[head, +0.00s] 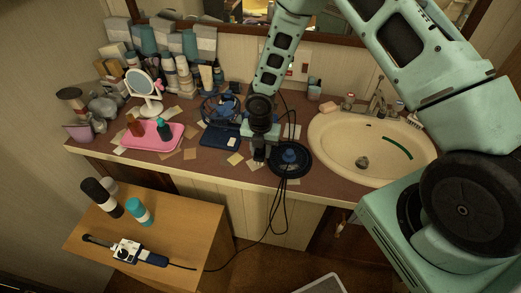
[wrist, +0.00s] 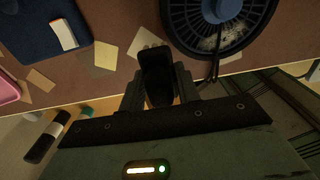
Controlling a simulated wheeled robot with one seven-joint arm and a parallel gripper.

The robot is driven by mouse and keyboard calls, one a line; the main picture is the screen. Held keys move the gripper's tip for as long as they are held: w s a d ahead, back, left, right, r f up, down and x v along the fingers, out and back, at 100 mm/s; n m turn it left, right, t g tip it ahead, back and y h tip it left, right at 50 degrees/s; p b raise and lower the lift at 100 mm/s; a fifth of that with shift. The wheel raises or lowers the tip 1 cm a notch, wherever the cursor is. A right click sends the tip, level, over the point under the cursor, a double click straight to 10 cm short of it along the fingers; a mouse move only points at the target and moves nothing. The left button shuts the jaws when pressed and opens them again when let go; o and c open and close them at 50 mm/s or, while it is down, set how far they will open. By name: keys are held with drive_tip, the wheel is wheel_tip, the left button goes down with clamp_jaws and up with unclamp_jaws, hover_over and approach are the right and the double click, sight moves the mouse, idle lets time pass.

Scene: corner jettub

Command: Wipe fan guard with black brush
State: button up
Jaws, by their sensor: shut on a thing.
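The fan guard (head: 277,170) is a round black grille with a blue hub, lying flat near the counter's front edge. In the wrist view the fan guard (wrist: 181,38) is at the top, with a pale, dusty-looking patch on its near side. My gripper (head: 259,156) points down just left of the guard. In the wrist view my gripper (wrist: 160,88) is shut on the black brush (wrist: 157,82), a dark block between the fingers. The brush appears apart from the guard. Its lower end is hard to make out.
A fan with a blue base (head: 215,137) stands left of my gripper. A pink tray (head: 152,139) with bottles and a round mirror (head: 141,82) are farther left. The sink (head: 333,148) is right. Black cords hang over the counter's front. A wooden table (head: 185,222) stands below.

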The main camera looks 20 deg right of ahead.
drive_tip(key=shift+r+p, duration=0.7)
drive_tip(key=shift+r, duration=0.5)
wheel_tip(320, 180, up, 3)
drive_tip(key=p, duration=0.3)
drive_tip(key=shift+r, duration=0.1)
